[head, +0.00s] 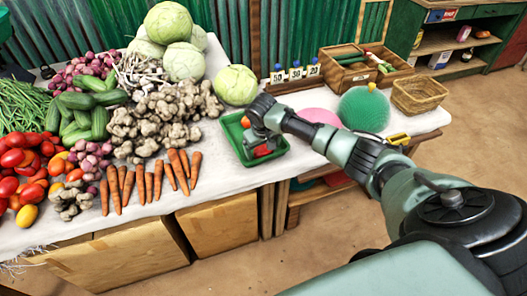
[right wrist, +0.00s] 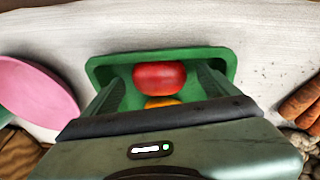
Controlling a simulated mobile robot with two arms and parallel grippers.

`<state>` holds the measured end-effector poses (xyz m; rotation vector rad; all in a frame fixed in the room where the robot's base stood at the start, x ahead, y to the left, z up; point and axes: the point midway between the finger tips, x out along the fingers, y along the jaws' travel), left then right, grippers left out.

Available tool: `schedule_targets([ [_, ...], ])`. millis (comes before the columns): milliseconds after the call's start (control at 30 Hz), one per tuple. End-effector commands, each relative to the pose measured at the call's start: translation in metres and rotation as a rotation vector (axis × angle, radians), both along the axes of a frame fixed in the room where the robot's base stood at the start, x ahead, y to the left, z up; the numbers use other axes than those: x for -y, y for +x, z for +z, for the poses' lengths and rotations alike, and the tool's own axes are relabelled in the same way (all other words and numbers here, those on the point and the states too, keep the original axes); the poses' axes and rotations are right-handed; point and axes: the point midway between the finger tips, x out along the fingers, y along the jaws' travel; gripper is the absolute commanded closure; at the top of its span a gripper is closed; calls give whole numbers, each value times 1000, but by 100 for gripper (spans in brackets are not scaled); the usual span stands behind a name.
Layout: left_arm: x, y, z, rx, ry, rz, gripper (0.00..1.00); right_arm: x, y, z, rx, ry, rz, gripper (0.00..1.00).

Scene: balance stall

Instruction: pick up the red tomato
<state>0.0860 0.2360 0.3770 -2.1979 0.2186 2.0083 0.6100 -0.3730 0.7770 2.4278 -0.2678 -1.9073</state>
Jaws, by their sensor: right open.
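The red tomato (head: 262,151) lies in a shallow green tray (head: 279,149) on the white-topped stall, partly hidden by my right gripper (head: 257,141) in the head view. In the right wrist view the tomato (right wrist: 160,74) shows whole between the two open fingers of my right gripper (right wrist: 161,82), with gaps on both sides. A yellow-orange item (right wrist: 162,102) lies beside it in the tray (right wrist: 225,55), partly hidden by the gripper body. My left gripper is not in view.
Carrots (head: 157,180) and ginger (head: 150,120) lie left of the tray. A cabbage (head: 236,85) sits behind it. A pink dish (right wrist: 35,90), a green ball-like thing (head: 363,109) and a wicker basket (head: 418,93) are to the right in the head view.

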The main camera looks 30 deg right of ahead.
Motion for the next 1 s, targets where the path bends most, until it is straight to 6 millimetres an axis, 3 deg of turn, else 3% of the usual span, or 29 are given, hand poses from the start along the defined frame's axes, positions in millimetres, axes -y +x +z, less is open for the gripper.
schedule_targets([
  [333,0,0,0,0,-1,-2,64,2,2,-8,1,-1,0,14],
  [567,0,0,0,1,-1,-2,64,2,2,-8,1,-1,0,78],
  [867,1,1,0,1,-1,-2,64,2,2,-6,2,0,0,80],
  [1000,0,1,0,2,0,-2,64,1,3,4,4,0,1,80],
])
